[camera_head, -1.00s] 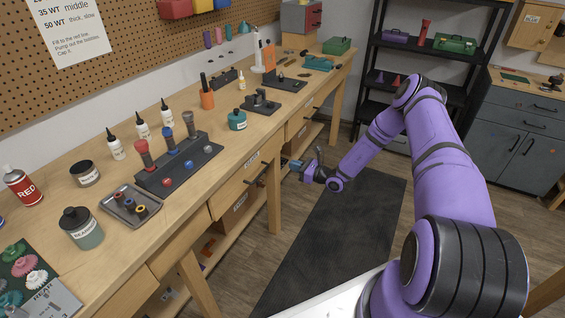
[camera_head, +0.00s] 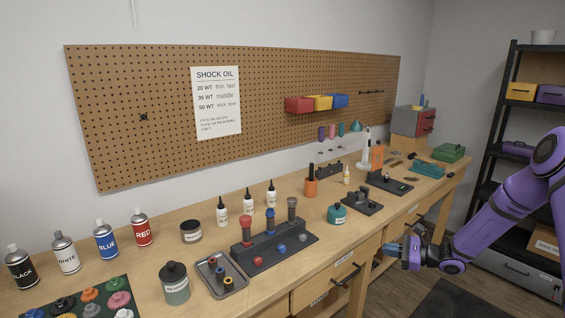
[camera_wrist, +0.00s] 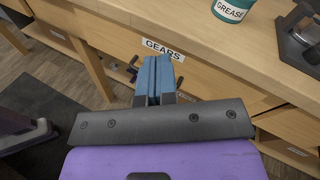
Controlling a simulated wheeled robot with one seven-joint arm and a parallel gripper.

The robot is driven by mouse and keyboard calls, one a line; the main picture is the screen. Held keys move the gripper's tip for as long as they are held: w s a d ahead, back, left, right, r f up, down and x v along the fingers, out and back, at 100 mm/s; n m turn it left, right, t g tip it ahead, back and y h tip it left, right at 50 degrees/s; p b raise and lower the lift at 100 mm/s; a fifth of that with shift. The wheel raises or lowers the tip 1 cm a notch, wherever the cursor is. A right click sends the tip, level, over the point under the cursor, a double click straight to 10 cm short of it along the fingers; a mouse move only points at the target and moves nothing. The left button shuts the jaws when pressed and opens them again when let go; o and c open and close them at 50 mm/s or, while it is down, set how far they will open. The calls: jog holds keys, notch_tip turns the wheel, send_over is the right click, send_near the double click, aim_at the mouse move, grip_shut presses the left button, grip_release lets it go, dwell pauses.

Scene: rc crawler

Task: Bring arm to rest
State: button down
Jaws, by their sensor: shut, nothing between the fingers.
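My gripper (camera_head: 397,249) is at the right in the head view, at the end of my purple arm, in front of the workbench's front edge. In the wrist view my gripper (camera_wrist: 153,75) shows its two blue fingers pressed together with nothing between them. The fingers point at the bench front near the drawer labelled GEARS (camera_wrist: 163,49). I cannot tell the exact gap between the fingertips and the drawer front.
The workbench (camera_head: 150,235) carries a shock stand (camera_head: 275,250), a parts tray (camera_head: 222,291), spray cans and a grease jar (camera_head: 337,213). A dark shelf (camera_head: 497,120) stands behind my arm. Floor in front of the bench is open.

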jog(key=s+a+r+n+g+h, duration=0.35)
jog(key=s+r+n, duration=0.25)
jog(key=s+r, duration=0.5)
jog(key=s+a+r+n+g+h, duration=0.3)
jog(key=s+a+r+n+g, duration=0.25)
jog(key=r, duration=0.95)
jog(key=s+d+r+n+t+h, duration=0.1)
jog(key=s+r+n+t+h, duration=0.1)
jog(key=s, duration=0.6)
jog(key=s+d+r+n+t+h, duration=0.2)
jog(key=s+r, duration=0.3)
jog(key=s, duration=0.3)
jog(key=s+d+r+n+t+h, duration=0.1)
jog(key=s+r+n+h, duration=0.3)
jog(key=s, duration=0.5)
jog(key=shift+d+r+t, duration=0.15)
jog(key=shift+d+t, duration=0.25)
jog(key=shift+t, duration=0.5)
